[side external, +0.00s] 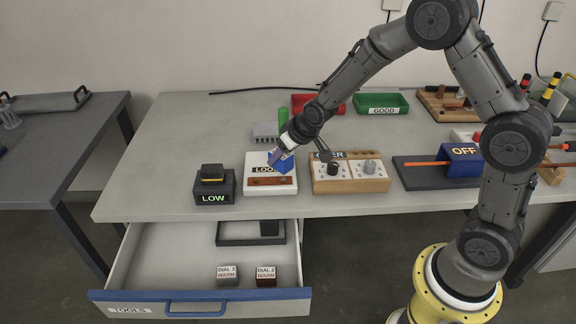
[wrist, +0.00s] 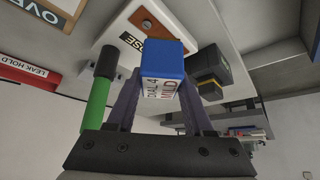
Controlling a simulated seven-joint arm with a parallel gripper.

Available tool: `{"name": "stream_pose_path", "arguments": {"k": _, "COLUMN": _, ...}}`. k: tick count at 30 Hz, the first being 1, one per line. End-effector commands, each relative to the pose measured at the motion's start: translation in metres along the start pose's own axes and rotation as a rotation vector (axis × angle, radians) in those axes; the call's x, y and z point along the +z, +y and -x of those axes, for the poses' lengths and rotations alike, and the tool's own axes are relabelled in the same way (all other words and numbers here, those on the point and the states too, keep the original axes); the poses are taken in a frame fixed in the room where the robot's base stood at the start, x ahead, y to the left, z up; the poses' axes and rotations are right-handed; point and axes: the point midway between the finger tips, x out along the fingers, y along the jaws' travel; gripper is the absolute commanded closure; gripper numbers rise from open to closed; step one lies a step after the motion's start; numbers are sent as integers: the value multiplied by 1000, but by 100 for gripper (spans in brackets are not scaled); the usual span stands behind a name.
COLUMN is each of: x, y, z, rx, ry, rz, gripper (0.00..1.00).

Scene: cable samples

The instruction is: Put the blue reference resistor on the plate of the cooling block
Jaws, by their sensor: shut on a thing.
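The blue reference resistor is a blue block (side external: 283,164) with a white label; in the wrist view the block (wrist: 163,60) reads DIAL 4 MILD. My gripper (side external: 281,154) is shut on it, with one finger on each side in the wrist view (wrist: 161,84). It is over the white board marked LOOSE (side external: 257,187), partly covering the label. I cannot tell whether the block touches the board. A grey ridged block (side external: 265,130), perhaps the cooling block, stands just behind the white board; its top is small in view.
A green cylinder (side external: 283,117) stands behind my gripper. A black box marked LOW (side external: 214,187) is left of the board, and a wooden dial panel (side external: 349,184) is right. The open drawer (side external: 200,296) in front holds two labelled blocks. The table's left part is clear.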

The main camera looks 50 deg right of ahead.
Motion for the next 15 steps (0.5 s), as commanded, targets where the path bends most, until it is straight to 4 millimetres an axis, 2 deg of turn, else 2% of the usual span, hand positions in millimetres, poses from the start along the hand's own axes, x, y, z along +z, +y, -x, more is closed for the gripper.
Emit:
{"name": "stream_pose_path", "arguments": {"k": 2, "x": -8, "y": 2, "z": -1, "rx": 1, "ry": 1, "rz": -3, "gripper": 100}}
{"name": "stream_pose_path", "arguments": {"k": 8, "x": -58, "y": 12, "z": -7, "rx": 14, "ry": 5, "rz": -23, "gripper": 100}}
{"name": "stream_pose_path", "arguments": {"k": 15, "x": -115, "y": 38, "z": -33, "rx": 42, "ry": 3, "rz": -66, "gripper": 100}}
